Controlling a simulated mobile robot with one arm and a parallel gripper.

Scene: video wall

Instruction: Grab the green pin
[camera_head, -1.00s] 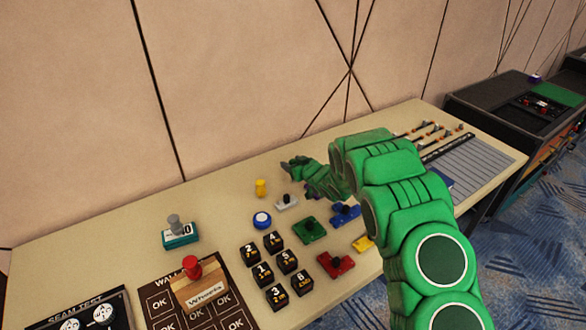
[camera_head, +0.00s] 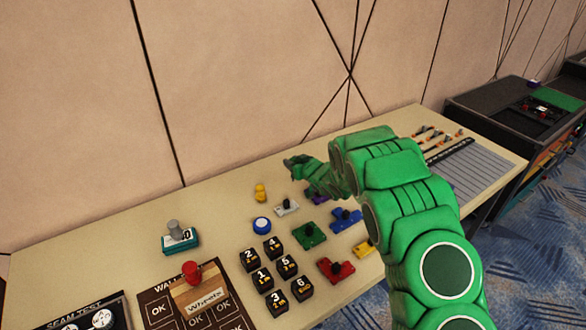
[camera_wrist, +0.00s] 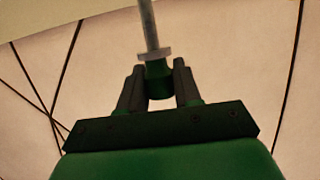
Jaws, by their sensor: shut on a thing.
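In the wrist view, my gripper (camera_wrist: 159,84) is shut on the green pin (camera_wrist: 158,70). The pin has a dark green end between the two fingers, a pale collar above it and a thin grey shaft that runs up out of the top of the picture. In the head view, my green arm reaches over the right part of the table.
The beige table (camera_head: 100,235) holds a yellow piece (camera_head: 261,193), a blue button (camera_head: 262,225), green (camera_head: 309,235) and red (camera_head: 336,270) blocks, and several black number cubes (camera_head: 275,275). A red-handled stamp (camera_head: 192,272) stands at front left. Small pins (camera_head: 437,135) lie at back right.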

